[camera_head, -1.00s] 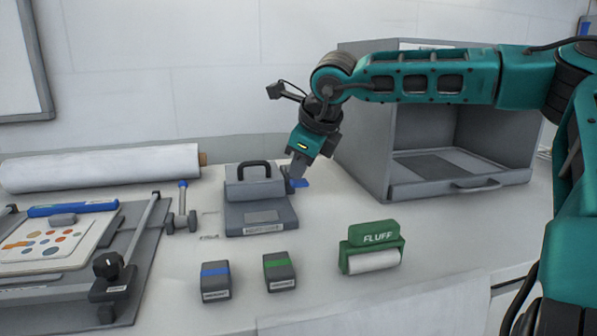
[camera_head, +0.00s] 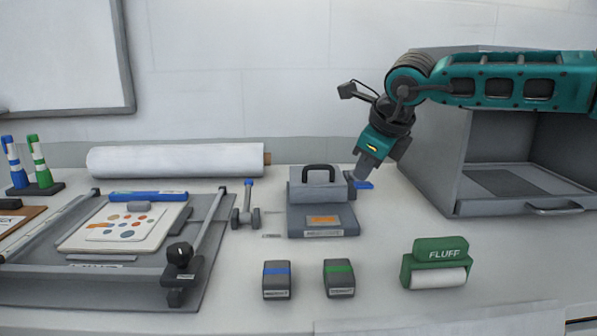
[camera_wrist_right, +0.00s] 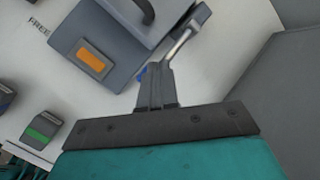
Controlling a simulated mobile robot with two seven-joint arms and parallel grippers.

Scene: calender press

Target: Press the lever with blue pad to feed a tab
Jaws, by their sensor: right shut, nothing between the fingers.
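The grey dispenser (camera_head: 316,218) with a black handle stands on the bench. An orange tab (camera_head: 323,219) shows in its front window; in the wrist view the orange tab (camera_wrist_right: 90,60) shows too. The lever's blue pad (camera_head: 364,185) sticks out at the dispenser's right side. In the wrist view the metal lever arm (camera_wrist_right: 181,45) runs to the fingertips, and only a sliver of blue pad (camera_wrist_right: 140,73) shows beside them. My right gripper (camera_head: 361,173) is shut and empty, pointing down at the pad; whether it touches is unclear. My left gripper is out of view.
A grey open-fronted cabinet (camera_head: 440,150) stands close on the right. A small roller (camera_head: 246,210) stands left of the dispenser. Blue-striped (camera_head: 277,280) and green-striped (camera_head: 339,278) blocks and a green FLUFF roller (camera_head: 437,263) lie in front. A paper roll (camera_head: 175,160) lies at the back left.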

